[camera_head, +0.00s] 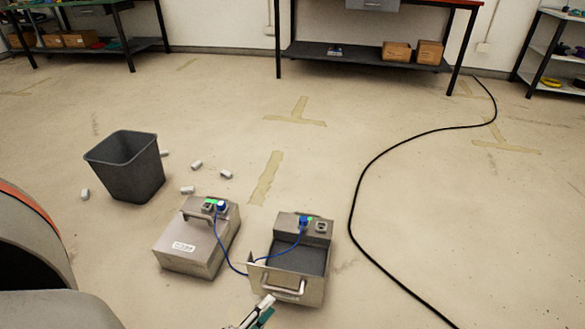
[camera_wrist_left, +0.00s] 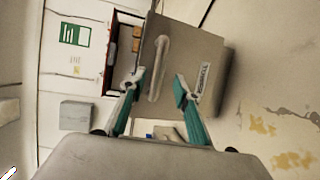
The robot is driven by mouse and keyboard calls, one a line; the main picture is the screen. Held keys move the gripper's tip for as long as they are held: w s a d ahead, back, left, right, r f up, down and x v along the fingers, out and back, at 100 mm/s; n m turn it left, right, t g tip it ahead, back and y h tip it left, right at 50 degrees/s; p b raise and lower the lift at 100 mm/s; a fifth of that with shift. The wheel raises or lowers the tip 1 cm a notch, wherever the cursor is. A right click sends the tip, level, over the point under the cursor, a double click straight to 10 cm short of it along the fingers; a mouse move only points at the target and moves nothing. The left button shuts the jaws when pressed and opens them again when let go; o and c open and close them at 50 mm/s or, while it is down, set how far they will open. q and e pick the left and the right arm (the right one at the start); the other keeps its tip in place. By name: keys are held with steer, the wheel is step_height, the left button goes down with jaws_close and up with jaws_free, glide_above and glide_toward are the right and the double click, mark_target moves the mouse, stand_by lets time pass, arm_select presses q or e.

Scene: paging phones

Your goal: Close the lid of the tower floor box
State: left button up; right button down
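Two grey metal floor boxes stand side by side on the floor. The right floor box (camera_head: 318,238) is open with a dark interior. Its lid (camera_head: 310,292) stands up at the near side, with a bar handle (camera_head: 287,292) on its outer face. The left wrist view shows a lid face (camera_wrist_left: 195,50) with the handle (camera_wrist_left: 158,68) and a label (camera_wrist_left: 203,78), too small to read surely. The left floor box (camera_head: 190,255) is shut and labelled. My left gripper (camera_head: 262,308) is just below the open lid; in the wrist view (camera_wrist_left: 158,86) its fingers are apart, near the handle.
A blue cable (camera_head: 231,265) joins the two boxes. A black cable (camera_head: 352,205) curves along the floor to the right. A dark bin (camera_head: 125,168) and several small white pieces (camera_head: 187,190) are at the left. Workbenches (camera_head: 370,58) stand far back; the floor between is open.

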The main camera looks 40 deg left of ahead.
mark_target(280, 293)
arm_select(q)
steer(key=shift+b+x, duration=0.8)
steer(key=shift+x, duration=3.2)
arm_select(e)
steer(key=shift+a+m, duration=0.65)
steer(key=shift+m, duration=0.55)
arm_select(q)
jaws_close()
arm_select(e)
steer(key=shift+r, duration=0.1)
